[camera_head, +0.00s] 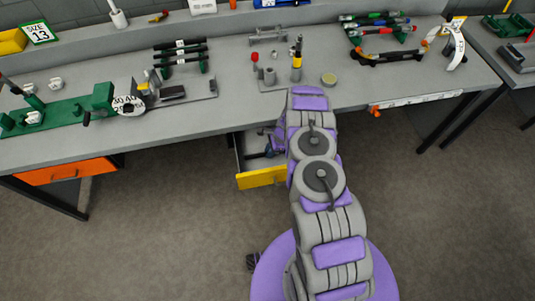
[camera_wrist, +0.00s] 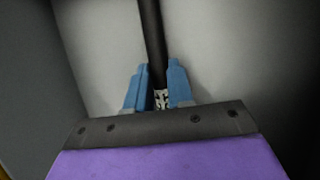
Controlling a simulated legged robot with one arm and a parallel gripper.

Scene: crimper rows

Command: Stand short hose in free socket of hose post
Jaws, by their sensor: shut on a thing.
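In the wrist view, my gripper (camera_wrist: 158,67) has its two blue fingers closed on a slim black rod-like piece (camera_wrist: 151,28), which I take to be the short hose. It runs up from between the fingers to the top edge, and its far end is out of frame. In the head view, my arm reaches into an open drawer (camera_head: 262,178) with a yellow front. My arm hides most of the gripper, and the hose is not clear there. A small grey stand (camera_head: 270,76) on the bench carries upright pieces and may be the hose post; its sockets are too small to tell.
The bench (camera_head: 235,100) overhangs the drawer. A rack of black tubes (camera_head: 180,53) and a green crimping tool (camera_head: 103,97) stand left. The bench's front strip is mostly clear.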

